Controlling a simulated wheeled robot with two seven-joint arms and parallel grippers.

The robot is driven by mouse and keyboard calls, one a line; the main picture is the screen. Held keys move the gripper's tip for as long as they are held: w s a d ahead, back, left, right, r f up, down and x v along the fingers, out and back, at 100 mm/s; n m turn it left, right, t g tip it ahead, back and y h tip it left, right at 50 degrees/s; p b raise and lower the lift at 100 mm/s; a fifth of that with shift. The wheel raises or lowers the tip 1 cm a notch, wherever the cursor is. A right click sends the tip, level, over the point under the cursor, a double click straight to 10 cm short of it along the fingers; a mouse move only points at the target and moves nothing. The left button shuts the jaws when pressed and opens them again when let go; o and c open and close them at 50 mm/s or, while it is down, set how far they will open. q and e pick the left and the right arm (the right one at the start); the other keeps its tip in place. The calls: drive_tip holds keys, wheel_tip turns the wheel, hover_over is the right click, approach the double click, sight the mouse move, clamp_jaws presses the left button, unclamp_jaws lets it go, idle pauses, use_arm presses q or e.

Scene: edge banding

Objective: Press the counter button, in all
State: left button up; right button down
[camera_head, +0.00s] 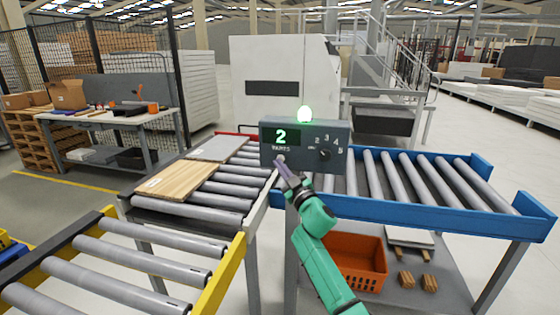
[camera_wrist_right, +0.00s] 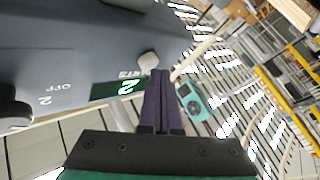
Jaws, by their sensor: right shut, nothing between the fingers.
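The counter box (camera_head: 305,133) is a grey panel with a green display reading 2, a dial at its right and a green lamp on top. Its pale button (camera_head: 280,158) sits below the display. In the right wrist view the button (camera_wrist_right: 148,62) shows just beyond my fingertips. My right gripper (camera_head: 279,165) is shut and empty, with its tips at or very near the button; I cannot tell whether they touch. The right wrist view shows its dark closed fingers (camera_wrist_right: 158,80). My left gripper is not in view.
Wood and grey boards (camera_head: 178,179) lie on the roller conveyor at left. A blue-framed roller conveyor (camera_head: 430,205) runs to the right behind my arm. An orange crate (camera_head: 355,262) stands below it. A yellow-framed conveyor (camera_head: 232,262) is at front left.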

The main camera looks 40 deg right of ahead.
drive_tip(key=shift+w+d, duration=0.25)
drive_tip(key=shift+d, duration=0.15)
idle(0.4)
drive_tip(key=shift+a, duration=0.1)
drive_tip(key=shift+s+a+p, duration=0.3)
drive_tip(key=shift+s+a, duration=0.2)
drive_tip(key=shift+a, duration=0.15)
drive_tip(key=shift+s+a+p, duration=0.45)
drive_tip(key=shift+s+a, duration=0.3)
drive_tip(key=shift+a, duration=0.3)
drive_tip(key=shift+s+a+p, duration=0.4)
drive_tip(key=shift+s+a, duration=0.3)
drive_tip(key=shift+a, duration=0.3)
